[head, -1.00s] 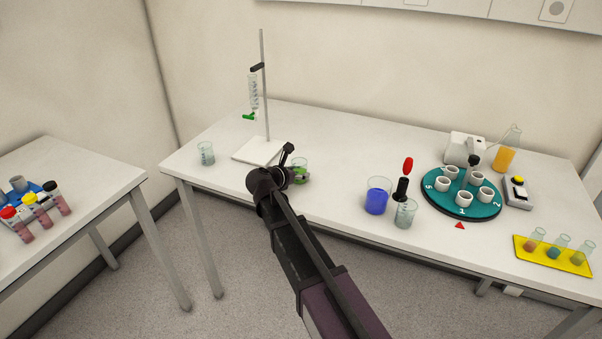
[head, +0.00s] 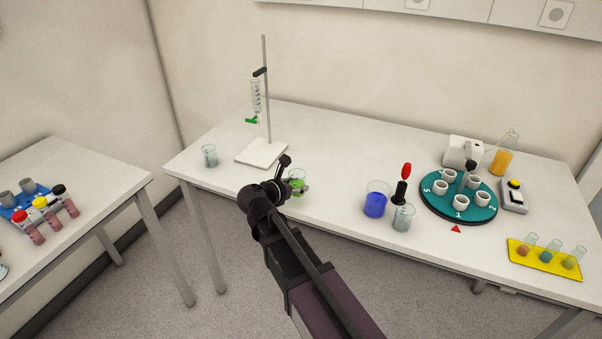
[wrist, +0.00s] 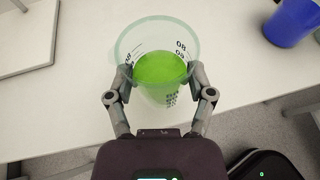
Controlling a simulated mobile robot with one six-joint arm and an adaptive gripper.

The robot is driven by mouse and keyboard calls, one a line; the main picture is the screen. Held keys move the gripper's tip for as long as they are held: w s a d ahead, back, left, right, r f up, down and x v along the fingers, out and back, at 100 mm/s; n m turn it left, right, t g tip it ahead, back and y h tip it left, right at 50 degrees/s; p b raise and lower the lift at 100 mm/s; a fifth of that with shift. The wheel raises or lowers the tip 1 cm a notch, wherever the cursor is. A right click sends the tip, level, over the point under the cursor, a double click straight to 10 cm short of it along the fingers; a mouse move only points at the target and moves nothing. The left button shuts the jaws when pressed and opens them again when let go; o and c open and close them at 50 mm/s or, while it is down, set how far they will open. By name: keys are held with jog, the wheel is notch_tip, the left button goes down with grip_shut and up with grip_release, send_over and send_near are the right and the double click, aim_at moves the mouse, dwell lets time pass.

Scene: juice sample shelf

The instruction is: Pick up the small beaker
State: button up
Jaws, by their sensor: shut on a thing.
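A clear beaker of bright green liquid (head: 297,185) is by the front edge of the middle table in the head view. In the wrist view the beaker (wrist: 160,72) stands upright between my fingers, and its graduation marks show. My gripper (wrist: 160,92) is shut on it, one finger against each side. In the head view my gripper (head: 296,187) partly covers the beaker. I cannot tell whether its base touches the table.
A burette stand (head: 262,153) is just behind, with an empty beaker (head: 209,156) to its left. A blue-filled beaker (head: 376,204), a clear beaker (head: 403,218) and a teal carousel (head: 432,202) stand to the right. Table space between gripper and blue beaker is clear.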

jog(key=s, duration=0.6)
jog(key=shift+r, duration=0.3)
jog(key=shift+s, duration=0.1)
dwell(0.5)
